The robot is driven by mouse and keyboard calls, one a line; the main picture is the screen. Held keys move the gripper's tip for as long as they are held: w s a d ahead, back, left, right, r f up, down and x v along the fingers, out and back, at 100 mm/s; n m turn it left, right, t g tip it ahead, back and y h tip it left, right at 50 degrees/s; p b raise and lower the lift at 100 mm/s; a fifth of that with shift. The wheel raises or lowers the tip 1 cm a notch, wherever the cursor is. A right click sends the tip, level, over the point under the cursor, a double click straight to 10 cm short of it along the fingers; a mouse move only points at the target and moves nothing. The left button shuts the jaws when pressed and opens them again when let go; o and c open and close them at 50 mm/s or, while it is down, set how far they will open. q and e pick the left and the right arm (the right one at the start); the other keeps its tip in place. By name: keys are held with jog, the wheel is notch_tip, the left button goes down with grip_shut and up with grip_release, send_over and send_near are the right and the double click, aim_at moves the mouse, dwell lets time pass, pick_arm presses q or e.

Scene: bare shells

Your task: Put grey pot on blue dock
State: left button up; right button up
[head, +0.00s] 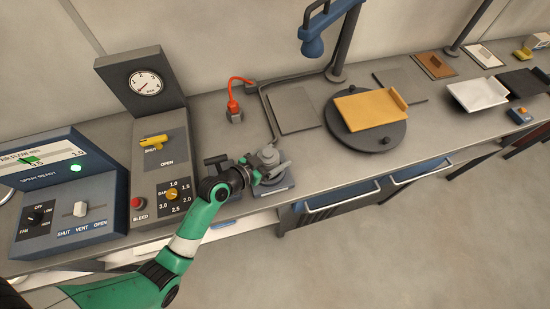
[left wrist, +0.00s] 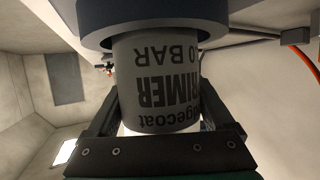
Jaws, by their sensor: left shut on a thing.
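The grey pot (head: 269,155) is in the grip of my left gripper (head: 258,174) near the front edge of the bench. In the left wrist view the grey pot (left wrist: 158,85) fills the middle, between the two dark fingers, with its printed label upside down. A dark blue-grey ring (left wrist: 150,15) surrounds the pot's end at the top of that view. A bluish-grey square base (head: 276,188), perhaps the blue dock, shows under the pot in the head view. I cannot tell whether the pot rests fully on it. My right gripper is out of view.
A gauge panel (head: 155,200) with a yellow lever stands left of the gripper, and a blue control box (head: 40,215) farther left. A round dark turntable (head: 390,142) holds a yellow tray (head: 365,110). A flat grey plate (head: 293,110) lies behind the pot.

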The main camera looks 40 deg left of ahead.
pick_arm(q)
jog(key=shift+f, duration=0.1)
jog(key=shift+f, duration=0.15)
jog(key=o, duration=1.5)
jog(key=shift+s+a+r, duration=0.1)
jog(key=shift+s+r, duration=0.2)
jog(key=p+v, duration=0.2)
jog(key=v, duration=0.9)
jog(key=shift+s, duration=0.2)
